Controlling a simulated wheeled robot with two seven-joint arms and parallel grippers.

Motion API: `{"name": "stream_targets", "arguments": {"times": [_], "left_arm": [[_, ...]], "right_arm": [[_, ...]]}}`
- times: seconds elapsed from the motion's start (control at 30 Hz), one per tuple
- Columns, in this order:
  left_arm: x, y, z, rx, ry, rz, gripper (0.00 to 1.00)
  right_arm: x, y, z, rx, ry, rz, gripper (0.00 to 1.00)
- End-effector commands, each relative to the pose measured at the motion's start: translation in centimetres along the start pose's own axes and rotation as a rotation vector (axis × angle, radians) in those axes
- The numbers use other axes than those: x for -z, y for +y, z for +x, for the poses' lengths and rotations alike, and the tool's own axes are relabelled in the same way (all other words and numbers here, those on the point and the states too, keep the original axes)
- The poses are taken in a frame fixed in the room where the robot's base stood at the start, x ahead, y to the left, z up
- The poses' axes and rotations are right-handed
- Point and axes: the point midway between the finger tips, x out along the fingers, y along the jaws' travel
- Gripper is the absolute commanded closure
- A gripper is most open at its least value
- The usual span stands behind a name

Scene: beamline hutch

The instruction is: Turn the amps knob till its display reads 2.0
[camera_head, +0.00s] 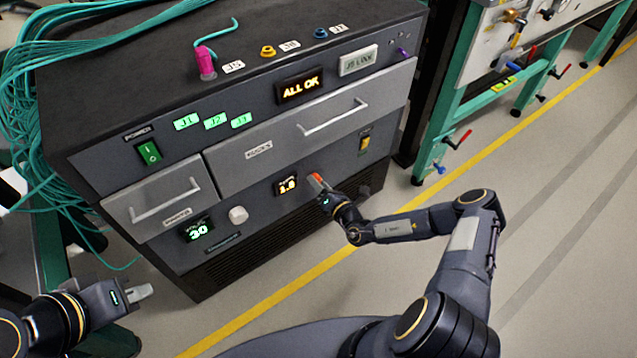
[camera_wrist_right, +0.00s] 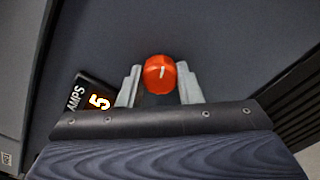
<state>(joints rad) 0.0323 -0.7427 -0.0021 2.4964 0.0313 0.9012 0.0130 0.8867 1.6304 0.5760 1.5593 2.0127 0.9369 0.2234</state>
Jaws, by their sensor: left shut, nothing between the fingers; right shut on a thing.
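The amps knob is red-orange with a pale pointer line and sits on the dark front panel of the cabinet. It shows in the head view (camera_head: 316,180) and between the fingers in the right wrist view (camera_wrist_right: 159,74). My right gripper (camera_head: 322,187) is shut on this knob, one finger on each side. The amps display (camera_head: 287,185) glows orange left of the knob; its small digits look like 1.8 but are hard to read. In the right wrist view the display (camera_wrist_right: 93,100) is tilted and partly hidden, with a 5-like digit showing. My left gripper (camera_head: 140,292) is shut and empty at lower left.
A green volts display (camera_head: 197,230) reading 30 and a white knob (camera_head: 238,214) are left of the amps display. Drawers with bar handles (camera_head: 332,118) are above. Teal cables (camera_head: 45,110) hang at the left. Open floor (camera_head: 560,200) lies to the right.

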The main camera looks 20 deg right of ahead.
Motion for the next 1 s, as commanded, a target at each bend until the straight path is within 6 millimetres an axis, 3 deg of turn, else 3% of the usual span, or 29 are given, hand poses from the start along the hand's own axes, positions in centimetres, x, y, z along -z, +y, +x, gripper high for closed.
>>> {"name": "stream_targets", "arguments": {"times": [0.5,0.53,0.67,1.0], "left_arm": [[0.01,0.01,-0.01,0.000,0.000,0.000,1.00],[0.01,0.01,-0.01,0.000,0.000,0.000,1.00],[0.01,0.01,-0.01,0.000,0.000,0.000,1.00],[0.05,0.05,-0.10,0.000,0.000,0.000,1.00]], "right_arm": [[-0.02,-0.03,0.00,0.000,-0.001,0.019,0.91],[-0.01,-0.03,0.00,0.000,-0.001,0.019,0.66],[-0.02,-0.03,0.00,0.000,-0.001,0.018,0.49],[-0.05,-0.01,-0.29,0.001,0.000,0.018,0.47]]}}
